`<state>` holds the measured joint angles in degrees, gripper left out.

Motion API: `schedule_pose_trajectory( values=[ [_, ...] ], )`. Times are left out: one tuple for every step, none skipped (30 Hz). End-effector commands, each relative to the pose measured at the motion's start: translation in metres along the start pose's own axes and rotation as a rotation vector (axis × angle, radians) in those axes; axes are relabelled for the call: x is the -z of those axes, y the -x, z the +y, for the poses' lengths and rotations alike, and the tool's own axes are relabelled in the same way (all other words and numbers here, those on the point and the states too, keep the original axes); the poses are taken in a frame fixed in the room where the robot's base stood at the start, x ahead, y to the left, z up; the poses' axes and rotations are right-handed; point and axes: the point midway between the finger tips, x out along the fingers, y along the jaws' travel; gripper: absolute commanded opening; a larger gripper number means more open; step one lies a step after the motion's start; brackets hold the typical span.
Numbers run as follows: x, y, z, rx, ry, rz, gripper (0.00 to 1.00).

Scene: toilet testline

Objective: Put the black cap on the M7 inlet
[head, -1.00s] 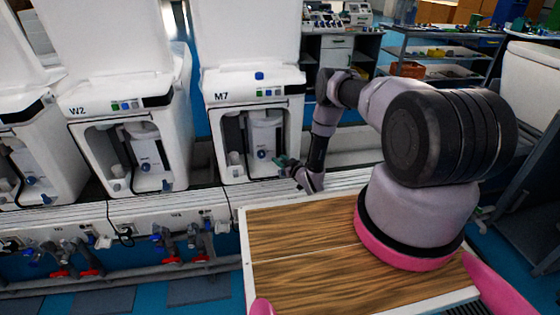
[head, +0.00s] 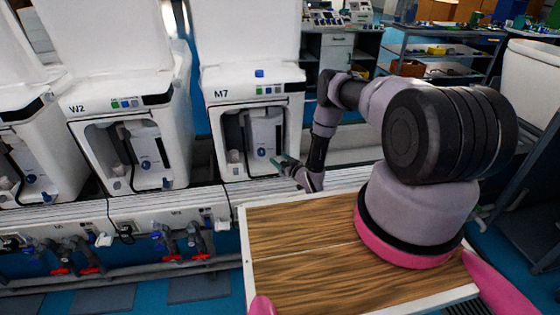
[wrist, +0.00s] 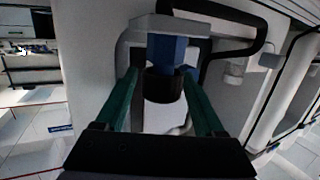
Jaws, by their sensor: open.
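The M7 machine (head: 285,88) stands right of the W2 machine in the head view, with an open front bay. My gripper (head: 281,160) is at the lower right of that bay, its green fingers spread. In the wrist view my gripper (wrist: 160,75) is open, with one finger on each side of a black cap (wrist: 162,86). The cap meets the end of a blue fitting (wrist: 167,49), which looks like the M7 inlet. Gaps show between cap and fingers. I cannot tell how fully the cap is seated. The cap is too small to make out in the head view.
The W2 machine (head: 120,100) stands to the left. Hoses and red-handled valves (head: 172,258) run along the front below the ledge. A wood-topped surface (head: 300,255) lies before my arm.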

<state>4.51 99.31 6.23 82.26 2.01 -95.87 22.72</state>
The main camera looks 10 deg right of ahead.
Motion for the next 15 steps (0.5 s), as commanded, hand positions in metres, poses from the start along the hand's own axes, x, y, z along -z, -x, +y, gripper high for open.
schedule_pose_trajectory(
  values=[
    [0.004, 0.0, 0.0, 0.001, 0.001, 0.001, 0.71],
    [0.007, 0.0, 0.0, 0.0, 0.001, 0.001, 0.71],
    [0.013, 0.001, 0.0, 0.0, 0.001, 0.001, 0.71],
    [0.01, 0.007, 0.002, -0.003, -0.002, -0.003, 0.71],
    [0.009, 0.013, 0.002, -0.004, -0.002, -0.003, 0.71],
    [0.009, 0.022, 0.002, -0.005, -0.004, -0.004, 0.71],
    [0.009, 0.029, 0.002, -0.004, -0.005, -0.003, 0.71],
    [0.009, 0.036, 0.002, -0.005, -0.005, -0.004, 0.71],
    [0.009, 0.045, 0.002, -0.004, -0.004, -0.003, 0.71],
    [0.009, 0.052, 0.002, -0.005, -0.005, -0.004, 0.71],
    [0.009, 0.059, 0.002, -0.005, -0.004, -0.003, 0.71],
    [0.009, 0.068, 0.002, -0.005, -0.005, -0.003, 0.71],
    [0.01, 0.075, 0.001, -0.003, -0.004, -0.002, 0.71],
    [0.01, 0.081, 0.001, -0.004, -0.004, -0.002, 0.71],
    [0.009, 0.088, 0.001, -0.004, -0.004, -0.003, 0.71]
  ],
)
